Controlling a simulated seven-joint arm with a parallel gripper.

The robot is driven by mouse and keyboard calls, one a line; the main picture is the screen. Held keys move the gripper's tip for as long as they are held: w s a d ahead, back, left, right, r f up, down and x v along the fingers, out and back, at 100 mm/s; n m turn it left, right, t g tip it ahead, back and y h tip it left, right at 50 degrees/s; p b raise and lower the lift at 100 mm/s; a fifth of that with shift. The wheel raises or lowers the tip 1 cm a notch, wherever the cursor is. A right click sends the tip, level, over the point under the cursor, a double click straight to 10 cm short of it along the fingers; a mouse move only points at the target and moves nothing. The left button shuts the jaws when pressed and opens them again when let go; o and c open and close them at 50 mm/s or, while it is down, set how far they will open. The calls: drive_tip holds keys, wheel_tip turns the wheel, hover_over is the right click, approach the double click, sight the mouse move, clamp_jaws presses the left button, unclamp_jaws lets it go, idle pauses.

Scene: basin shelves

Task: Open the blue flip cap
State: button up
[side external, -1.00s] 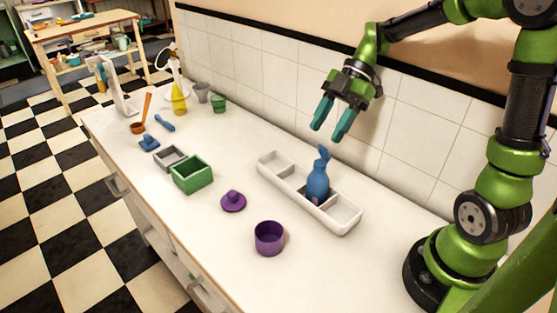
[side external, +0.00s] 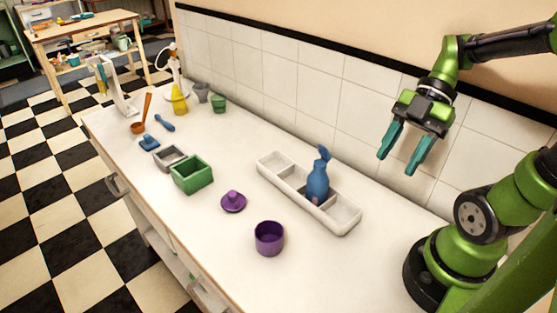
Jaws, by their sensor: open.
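A blue bottle (side external: 318,181) stands upright in a middle compartment of the white divided tray (side external: 336,226). Its blue flip cap (side external: 324,153) is at the top and looks tilted up; its exact angle is too small to tell. My gripper (side external: 401,164) is open and empty, with teal fingers pointing down. It hangs in the air to the right of the bottle, apart from it.
A purple pot (side external: 269,238), a purple lid (side external: 233,201), a green box (side external: 192,173) and a grey box (side external: 171,157) stand left of the tray. Smaller items stand at the far left. The tiled wall (side external: 300,92) runs behind the counter. The front right counter is clear.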

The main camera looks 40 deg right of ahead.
sight(322, 147)
drive_tip(key=shift+a, duration=0.25)
drive_tip(key=c, duration=0.4)
drive_tip(key=shift+o, duration=0.2)
drive_tip(key=w+a+r+m+g+h, duration=0.1)
drive_tip(key=w+a+r+m+h, duration=0.4)
drive_tip(key=w+m+h, duration=0.3)
drive_tip(key=w+a+r+m+h, duration=0.5)
drive_tip(key=w+m, duration=0.4)
drive_tip(key=m, duration=0.1)
drive_tip(key=x, duration=1.7)
drive_tip(key=shift+d+r, duration=0.15)
drive_tip(key=shift+d, duration=0.1)
